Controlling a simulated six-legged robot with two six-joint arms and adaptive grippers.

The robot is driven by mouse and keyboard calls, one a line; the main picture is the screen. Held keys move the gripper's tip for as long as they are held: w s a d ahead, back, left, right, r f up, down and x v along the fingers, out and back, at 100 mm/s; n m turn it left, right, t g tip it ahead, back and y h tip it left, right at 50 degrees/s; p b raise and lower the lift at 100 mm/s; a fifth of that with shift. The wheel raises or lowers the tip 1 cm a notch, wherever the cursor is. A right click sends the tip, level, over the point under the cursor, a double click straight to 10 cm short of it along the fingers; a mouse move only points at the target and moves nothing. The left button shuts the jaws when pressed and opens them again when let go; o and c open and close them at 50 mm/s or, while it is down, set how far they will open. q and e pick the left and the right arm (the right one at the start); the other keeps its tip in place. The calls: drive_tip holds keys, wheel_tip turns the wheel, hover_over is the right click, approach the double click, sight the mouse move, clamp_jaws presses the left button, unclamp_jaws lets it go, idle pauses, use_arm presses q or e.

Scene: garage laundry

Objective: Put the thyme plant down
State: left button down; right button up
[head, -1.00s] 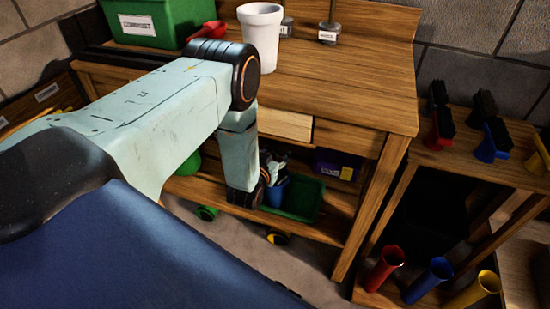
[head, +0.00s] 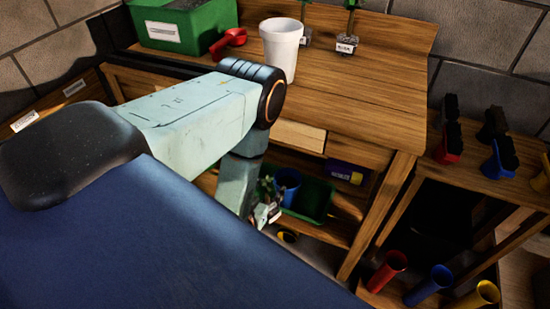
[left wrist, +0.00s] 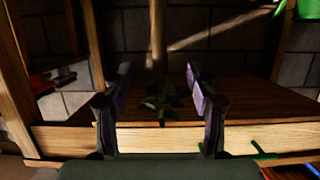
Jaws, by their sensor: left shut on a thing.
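My left gripper (head: 265,208) hangs low in front of the workbench's lower shelf in the head view, below my pale arm. Small green leaves, which I take for the thyme plant (head: 267,186), show beside its fingers. In the left wrist view, dark green leaves (left wrist: 160,105) show between the two fingers of the left gripper (left wrist: 160,88), which stand apart and are shut on the plant. Its pot is not clear in the shadow. The lower shelf (left wrist: 75,138) has a pale front edge across that view. I cannot tell whether the plant touches the shelf. My right gripper is not in view.
A blue cup (head: 287,182), a green tray (head: 312,203) and a purple box (head: 346,172) are close by on the lower shelf. On the workbench top (head: 370,95) stand a white cup (head: 281,50), a green bin (head: 182,27) and two labelled potted plants (head: 348,40).

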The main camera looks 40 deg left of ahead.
use_arm(q)
drive_tip(key=shift+s+d, duration=0.15)
drive_tip(key=shift+s, duration=0.35)
drive_tip(key=shift+s+d+r+p, duration=0.15)
drive_tip(key=shift+s+r+p, duration=0.1)
drive_tip(key=shift+p, duration=0.2)
drive_tip(key=w+a+b, duration=0.4)
drive_tip(key=w+b, duration=0.1)
drive_tip(key=w, duration=1.2)
wheel_tip(320, 180, down, 7)
drive_tip(key=b, duration=0.3)
drive_tip(key=shift+w+a, duration=0.25)
drive_tip(key=shift+f, duration=0.1)
drive_tip(key=shift+f+b, duration=0.15)
drive_tip(key=shift+b, duration=0.15)
drive_tip(key=shift+c, duration=2.1)
unclamp_jaws()
drive_tip(key=shift+s, duration=0.1)
